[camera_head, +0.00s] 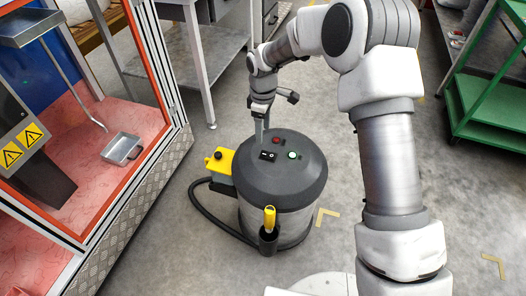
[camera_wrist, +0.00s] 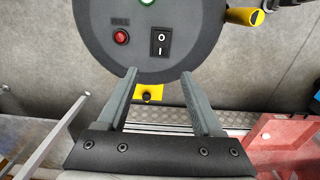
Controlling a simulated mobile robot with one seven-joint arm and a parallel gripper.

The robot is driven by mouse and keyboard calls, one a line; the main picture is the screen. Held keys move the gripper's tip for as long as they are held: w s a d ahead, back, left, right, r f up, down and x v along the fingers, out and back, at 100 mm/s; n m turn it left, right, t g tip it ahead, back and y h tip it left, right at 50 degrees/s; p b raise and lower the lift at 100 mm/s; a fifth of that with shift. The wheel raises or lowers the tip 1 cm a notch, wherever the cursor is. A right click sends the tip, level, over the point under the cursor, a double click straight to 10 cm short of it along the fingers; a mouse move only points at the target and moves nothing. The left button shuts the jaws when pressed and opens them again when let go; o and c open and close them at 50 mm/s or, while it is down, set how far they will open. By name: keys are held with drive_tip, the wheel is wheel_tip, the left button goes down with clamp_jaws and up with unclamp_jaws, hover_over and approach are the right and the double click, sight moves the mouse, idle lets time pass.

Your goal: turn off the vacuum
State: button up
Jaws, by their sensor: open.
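The vacuum (camera_head: 285,205) is a round canister with a dark grey lid and a metallic body, standing on the floor. A black rocker switch (camera_head: 267,156) marked O and I sits on the lid. It shows closely in the wrist view (camera_wrist: 160,42); which side is pressed I cannot tell. A red light (camera_wrist: 121,37) labelled FULL is beside it, and a bright green light (camera_wrist: 148,2) is at the frame's top edge. My gripper (camera_wrist: 160,73) is open and empty, pointing at the lid, with the switch ahead between its fingers. Contact cannot be told.
A yellow box (camera_head: 218,163) with a black knob is on the vacuum's left side, with a black hose below. A yellow-handled tool (camera_head: 269,219) stands in a holder in front. An orange-framed enclosure (camera_head: 160,95) is left, a green shelf (camera_head: 490,100) right. Floor between is clear.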

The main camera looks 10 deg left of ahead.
sight(263, 154)
wheel_tip(263, 154, down, 9)
drive_tip(key=shift+f+b, duration=0.1)
drive_tip(key=shift+b, duration=1.15)
clamp_jaws()
